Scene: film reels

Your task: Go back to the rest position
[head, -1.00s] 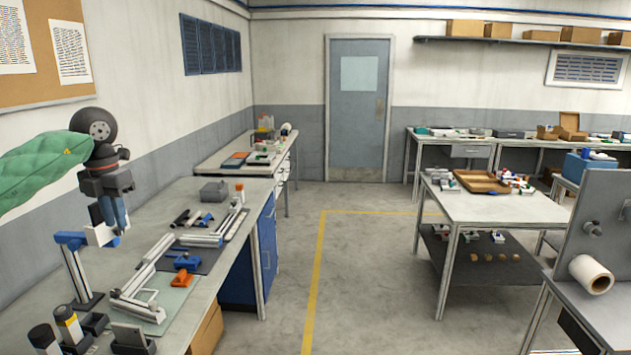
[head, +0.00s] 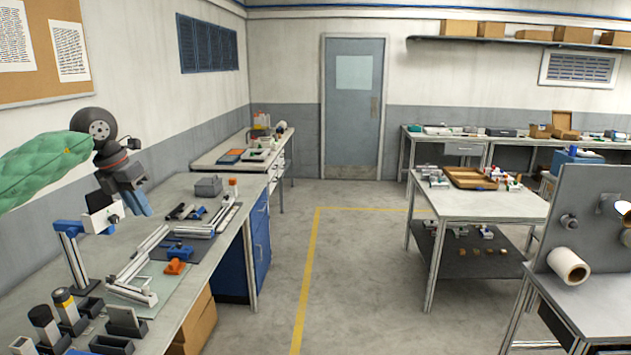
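My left arm comes in from the left in its green padded sleeve. My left gripper (head: 138,203) hangs in the air above the left workbench (head: 215,250), its blue fingers pointing down and slightly right. The fingers look close together; whether they are fully shut is unclear, and I see nothing held between them. A white part on a blue-topped stand (head: 73,250) shows just below and left of the fingers; I cannot tell the gap between them. My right gripper is not in view.
The left bench holds a white rail frame (head: 135,280), an orange part (head: 176,266), and black holders with cylinders (head: 65,303) in front. A grey panel with a white roll (head: 568,266) stands at right. The floor (head: 350,270) between the benches is clear.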

